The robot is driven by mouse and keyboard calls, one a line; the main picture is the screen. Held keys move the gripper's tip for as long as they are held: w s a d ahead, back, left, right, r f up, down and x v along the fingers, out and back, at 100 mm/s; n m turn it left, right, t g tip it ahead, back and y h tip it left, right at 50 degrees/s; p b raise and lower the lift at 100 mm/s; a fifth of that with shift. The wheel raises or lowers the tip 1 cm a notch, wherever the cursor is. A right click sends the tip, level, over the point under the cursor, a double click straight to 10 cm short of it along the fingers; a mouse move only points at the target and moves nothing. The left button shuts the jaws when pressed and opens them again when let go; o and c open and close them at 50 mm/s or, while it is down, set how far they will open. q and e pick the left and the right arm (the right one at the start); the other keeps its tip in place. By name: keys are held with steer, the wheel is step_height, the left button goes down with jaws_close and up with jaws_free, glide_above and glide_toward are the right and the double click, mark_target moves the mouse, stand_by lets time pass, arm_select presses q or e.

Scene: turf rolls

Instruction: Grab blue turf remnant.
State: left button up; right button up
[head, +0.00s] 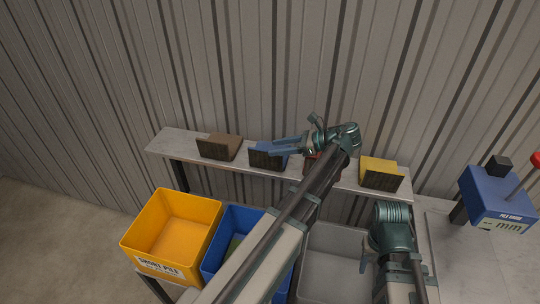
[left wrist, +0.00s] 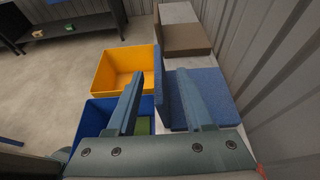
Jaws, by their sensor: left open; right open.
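The blue turf remnant (head: 267,159) stands on the shelf between a brown and a red remnant. In the left wrist view the blue remnant (left wrist: 216,88) has an upright part and a flatter part. My left gripper (head: 277,145) is open at the blue remnant, partly covering its top. In the left wrist view, the left gripper's fingers (left wrist: 159,74) lie on either side of the upright part; I cannot tell whether they touch it. My right gripper (head: 400,264) is low at the right, away from the remnants, with its fingertips hidden.
A brown remnant (head: 218,146), a mostly hidden red one (head: 311,156) and a yellow one (head: 381,172) share the narrow shelf (head: 172,142) against the corrugated wall. Yellow (head: 136,243), blue (head: 212,254) and grey (head: 335,235) bins stand in front. A blue gauge (head: 498,198) is right.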

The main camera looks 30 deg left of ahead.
mark_target(267, 150)
arm_select(q)
steer(key=b+x, duration=0.1)
steer(key=x, duration=0.1)
steer(key=b+x, duration=0.1)
steer(key=x, duration=0.1)
steer(key=shift+s+a+f, duration=0.1)
steer(key=shift+s+f, duration=0.1)
steer(key=shift+f, duration=0.1)
steer(key=shift+a, duration=0.25)
jaws_close()
stand_by(0.9)
